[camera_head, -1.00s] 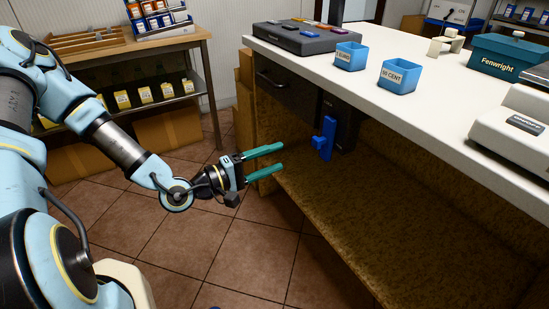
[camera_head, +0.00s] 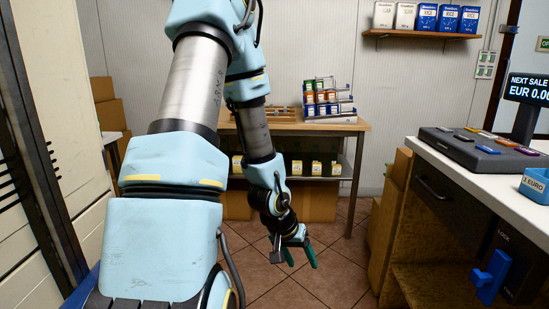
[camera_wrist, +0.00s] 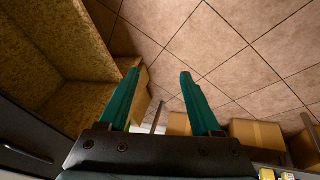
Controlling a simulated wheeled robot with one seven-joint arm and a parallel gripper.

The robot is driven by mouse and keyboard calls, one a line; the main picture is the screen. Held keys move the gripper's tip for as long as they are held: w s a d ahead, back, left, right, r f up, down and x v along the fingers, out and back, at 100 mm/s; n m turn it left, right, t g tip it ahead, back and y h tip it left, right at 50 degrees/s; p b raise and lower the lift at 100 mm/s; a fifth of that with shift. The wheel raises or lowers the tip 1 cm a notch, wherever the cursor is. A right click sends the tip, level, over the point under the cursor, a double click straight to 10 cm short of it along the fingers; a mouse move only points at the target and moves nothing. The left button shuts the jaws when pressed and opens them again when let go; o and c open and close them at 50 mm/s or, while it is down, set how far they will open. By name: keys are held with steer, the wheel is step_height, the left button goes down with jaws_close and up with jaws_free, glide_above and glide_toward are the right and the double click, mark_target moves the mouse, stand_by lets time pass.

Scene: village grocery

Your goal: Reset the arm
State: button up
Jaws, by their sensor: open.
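My gripper (camera_head: 301,256) has green fingers and hangs low over the tiled floor, between the wooden table and the counter. My arm reaches forward and down across the middle of the head view and hides part of the wooden table.
The white counter (camera_head: 480,172) with a dark drawer and a blue lock handle (camera_head: 490,277) stands at the right. A wooden table (camera_head: 340,125) with a lower shelf stands behind my arm. Cardboard boxes (camera_head: 390,210) stand beside the counter. Floor around my gripper is clear.

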steer(key=s+a+r+n+y, duration=0.3)
steer(key=s+a+r+y, duration=0.1)
steer(key=a+r, duration=0.95)
steer(key=w+p+v, duration=0.2)
steer(key=p+v, duration=1.1)
steer(key=shift+r+g, duration=0.4)
steer(key=shift+r, duration=0.05)
steer(key=shift+c, duration=0.3)
